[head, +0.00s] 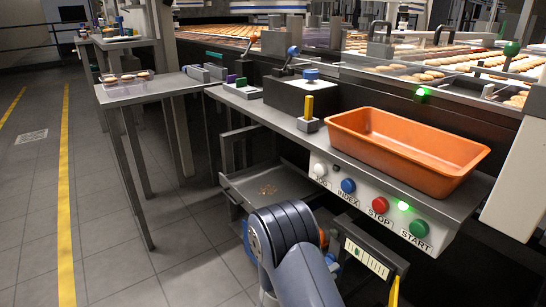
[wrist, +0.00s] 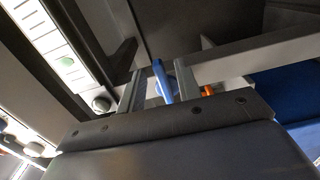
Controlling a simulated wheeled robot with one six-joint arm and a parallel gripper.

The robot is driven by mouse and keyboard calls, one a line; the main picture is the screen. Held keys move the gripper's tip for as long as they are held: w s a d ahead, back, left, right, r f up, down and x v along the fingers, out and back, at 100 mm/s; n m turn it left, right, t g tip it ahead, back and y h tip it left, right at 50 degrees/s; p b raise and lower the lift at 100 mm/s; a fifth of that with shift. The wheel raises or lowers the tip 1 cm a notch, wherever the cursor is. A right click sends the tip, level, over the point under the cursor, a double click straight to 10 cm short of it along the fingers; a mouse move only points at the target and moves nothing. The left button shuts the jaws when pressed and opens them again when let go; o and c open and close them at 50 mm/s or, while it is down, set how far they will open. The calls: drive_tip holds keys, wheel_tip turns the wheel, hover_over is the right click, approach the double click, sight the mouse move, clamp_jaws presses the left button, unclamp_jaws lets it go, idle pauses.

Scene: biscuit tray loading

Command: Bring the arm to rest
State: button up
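My arm shows at the bottom middle of the head view, bent low in front of the control panel; my gripper is not visible there. In the wrist view my gripper (wrist: 160,88) shows two grey fingers standing apart. A blue bar (wrist: 161,80) appears in the gap between them, with space visible beside it. It does not look clamped, and its distance is unclear.
An orange tray (head: 385,161) sits on the metal ledge above the panel (head: 370,197) with its coloured buttons. A side table (head: 160,87) carries clear trays of biscuits (head: 125,80). Biscuits lie on the conveyor behind. The tiled floor (head: 110,200) at left is clear.

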drive_tip(key=n+p, duration=0.1)
drive_tip(key=p, duration=0.1)
drive_tip(key=d+r+n+p, duration=0.1)
drive_tip(key=n+p, duration=0.1)
drive_tip(key=p, duration=0.1)
drive_tip(key=shift+w+r+n, duration=0.2)
drive_tip(key=shift+w+n, duration=0.1)
drive_tip(key=shift+w, duration=0.1)
